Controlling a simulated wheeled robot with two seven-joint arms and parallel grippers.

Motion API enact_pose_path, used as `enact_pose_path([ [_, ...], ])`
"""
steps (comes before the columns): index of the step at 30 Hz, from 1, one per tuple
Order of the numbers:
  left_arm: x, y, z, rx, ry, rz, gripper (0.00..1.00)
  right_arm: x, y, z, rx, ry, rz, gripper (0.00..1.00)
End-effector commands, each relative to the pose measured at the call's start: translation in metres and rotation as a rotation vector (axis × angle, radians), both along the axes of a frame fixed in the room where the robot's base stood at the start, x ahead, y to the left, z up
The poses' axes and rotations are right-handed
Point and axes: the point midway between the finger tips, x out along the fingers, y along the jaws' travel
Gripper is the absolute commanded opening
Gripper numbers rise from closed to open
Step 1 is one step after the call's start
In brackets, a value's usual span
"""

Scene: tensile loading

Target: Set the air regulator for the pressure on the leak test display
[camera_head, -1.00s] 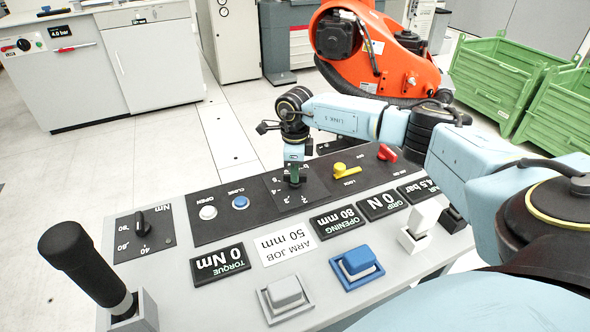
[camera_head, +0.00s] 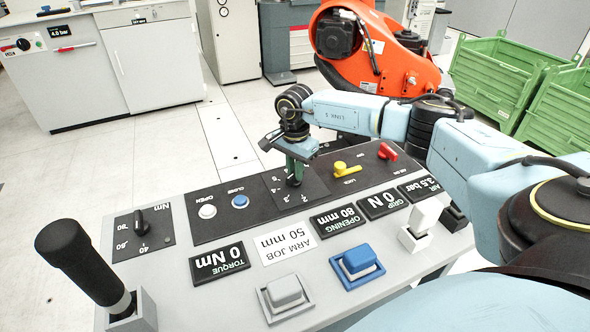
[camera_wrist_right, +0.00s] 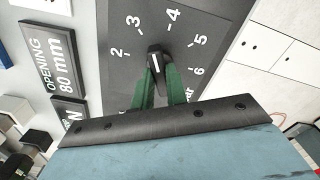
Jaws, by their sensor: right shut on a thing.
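The air regulator is a black knob (camera_wrist_right: 155,57) on a dark dial plate (camera_wrist_right: 120,85) marked 2 to 6 in the right wrist view. Its white pointer line stands between 3 and 4. My right gripper (camera_wrist_right: 160,80) is shut on the knob with its green fingers. In the head view my right gripper (camera_head: 295,178) reaches down to the same dial, and its fingers mostly hide the knob. The AIR display (camera_head: 422,187) reads 3.5 bar. A small display (camera_head: 60,31) on the bench at the back left reads 4.0 bar; its label is too small to read. My left gripper is out of view.
The sloped console (camera_head: 185,287) also carries a yellow lock lever (camera_head: 346,169), a red switch (camera_head: 387,152), a blue button (camera_head: 358,260), a white switch (camera_head: 424,217) and a tall black lever (camera_head: 85,265). An orange robot (camera_head: 375,60) and green crates (camera_head: 500,75) stand behind.

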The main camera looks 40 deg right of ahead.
Motion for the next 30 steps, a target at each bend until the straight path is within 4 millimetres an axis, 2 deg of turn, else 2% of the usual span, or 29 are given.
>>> enact_pose_path([
  [9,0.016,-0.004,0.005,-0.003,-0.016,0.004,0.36,0.000,0.000,0.000,0.000,-0.002,0.266,0.00],
  [15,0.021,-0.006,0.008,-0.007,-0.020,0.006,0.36,0.000,0.000,0.001,0.000,-0.002,0.384,0.00],
  [30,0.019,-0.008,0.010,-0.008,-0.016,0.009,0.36,0.000,0.000,0.001,0.001,-0.002,0.485,0.00],
])
